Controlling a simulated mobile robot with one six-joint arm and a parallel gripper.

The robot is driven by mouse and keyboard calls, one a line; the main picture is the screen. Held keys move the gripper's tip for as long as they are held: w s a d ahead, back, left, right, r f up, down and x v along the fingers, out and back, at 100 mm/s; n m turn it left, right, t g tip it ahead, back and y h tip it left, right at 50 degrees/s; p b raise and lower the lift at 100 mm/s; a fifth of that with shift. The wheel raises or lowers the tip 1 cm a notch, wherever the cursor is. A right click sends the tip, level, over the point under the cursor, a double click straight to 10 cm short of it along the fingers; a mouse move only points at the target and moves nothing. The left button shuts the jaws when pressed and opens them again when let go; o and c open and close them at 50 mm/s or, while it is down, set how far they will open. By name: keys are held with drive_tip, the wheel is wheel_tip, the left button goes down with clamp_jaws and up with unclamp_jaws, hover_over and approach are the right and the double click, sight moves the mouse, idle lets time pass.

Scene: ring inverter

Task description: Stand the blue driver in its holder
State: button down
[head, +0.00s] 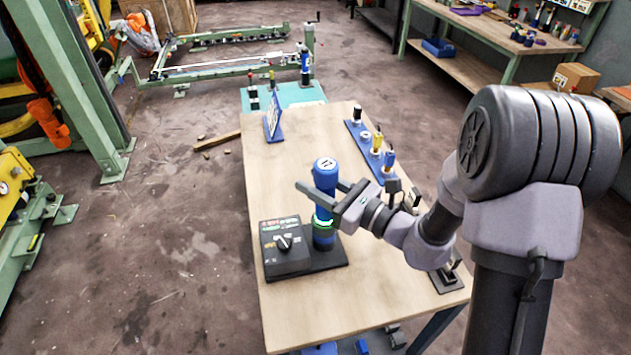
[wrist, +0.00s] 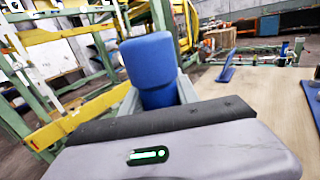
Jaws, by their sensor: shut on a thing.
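The blue driver (head: 325,178) is upright, with a white numbered cap on top, above a black unit (head: 303,262) on the table. My gripper (head: 322,188) is shut on the driver from the right, one finger on each side. In the wrist view the driver's blue upper part (wrist: 152,66) stands between the fingers, and its lower end is hidden behind my gripper body. I cannot tell where the driver ends and a holder begins.
The unit has a dial (head: 284,242) left of the driver. A blue rack (head: 362,140) with several tools lies along the table's right side. A blue stand (head: 273,120) is at the far left edge. The wooden table (head: 310,320) is clear in front.

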drive_tip(key=c, duration=0.8)
unclamp_jaws()
drive_tip(key=shift+c, duration=0.2)
drive_tip(key=shift+f, duration=0.1)
drive_tip(key=r+p+v, duration=0.1)
drive_tip(key=p+v, duration=0.1)
drive_tip(key=v, duration=1.6)
drive_tip(key=s+a+r+n+g+h, duration=0.1)
drive_tip(key=s+a+n+g+h, duration=0.2)
drive_tip(key=s+a+n+g, duration=0.3)
drive_tip(key=s+a+r+n+g+h, duration=0.1)
drive_tip(key=s+a+n+g+h, duration=0.15)
drive_tip(key=s+n+g, duration=0.4)
drive_tip(key=s+d+r+n+t+h, duration=0.1)
drive_tip(key=d+r+n+t+h, duration=0.4)
drive_tip(key=d+n+t+h, duration=0.1)
drive_tip(key=shift+s+r+n+t+h, duration=0.4)
drive_tip(key=shift+n+t+h, duration=0.4)
drive_tip(key=shift+n, duration=0.25)
